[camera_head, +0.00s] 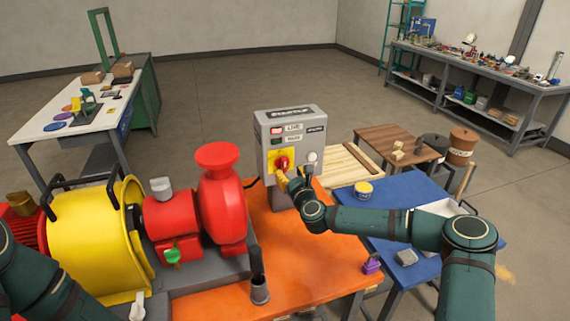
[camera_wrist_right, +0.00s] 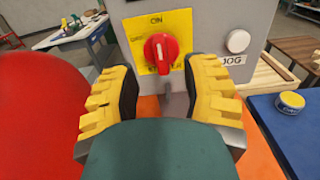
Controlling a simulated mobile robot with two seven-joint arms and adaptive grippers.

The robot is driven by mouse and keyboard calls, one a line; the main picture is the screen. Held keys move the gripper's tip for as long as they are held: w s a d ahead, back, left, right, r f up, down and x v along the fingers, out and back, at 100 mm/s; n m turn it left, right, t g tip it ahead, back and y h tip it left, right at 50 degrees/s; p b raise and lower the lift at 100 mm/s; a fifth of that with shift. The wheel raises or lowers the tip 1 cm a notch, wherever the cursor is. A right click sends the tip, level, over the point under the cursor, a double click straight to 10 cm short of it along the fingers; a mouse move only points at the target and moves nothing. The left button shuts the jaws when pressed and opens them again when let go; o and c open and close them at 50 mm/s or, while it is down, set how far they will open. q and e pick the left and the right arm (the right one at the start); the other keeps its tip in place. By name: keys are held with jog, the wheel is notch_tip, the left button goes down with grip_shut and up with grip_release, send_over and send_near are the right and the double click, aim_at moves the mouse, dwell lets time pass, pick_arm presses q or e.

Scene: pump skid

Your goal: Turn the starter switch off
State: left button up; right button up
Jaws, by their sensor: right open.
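The starter switch is a red rotary knob (camera_wrist_right: 160,52) on a yellow plate (camera_wrist_right: 183,22), on the front of a grey control box (camera_head: 302,124). In the right wrist view its white mark points up toward the word ON; the lower lettering is partly hidden by the knob. My right gripper (camera_wrist_right: 163,72) is open, with its yellow-padded fingers to the left and right of the knob's lower part. I cannot tell whether they touch it. In the head view the right gripper (camera_head: 284,182) is in front of the plate. My left arm shows at the lower left, its gripper out of frame.
A white push button (camera_wrist_right: 238,41) is right of the knob. The red pump (camera_head: 222,195) stands close on the left, on the orange bench (camera_head: 300,250). A blue table (camera_head: 405,188) with a yellow-topped tin (camera_head: 363,190) is on the right.

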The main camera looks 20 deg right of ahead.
aim_at(285, 164)
jog(key=shift+w+a, duration=0.1)
jog(key=shift+w, duration=2.7)
jog(key=shift+r, duration=0.1)
grip_shut()
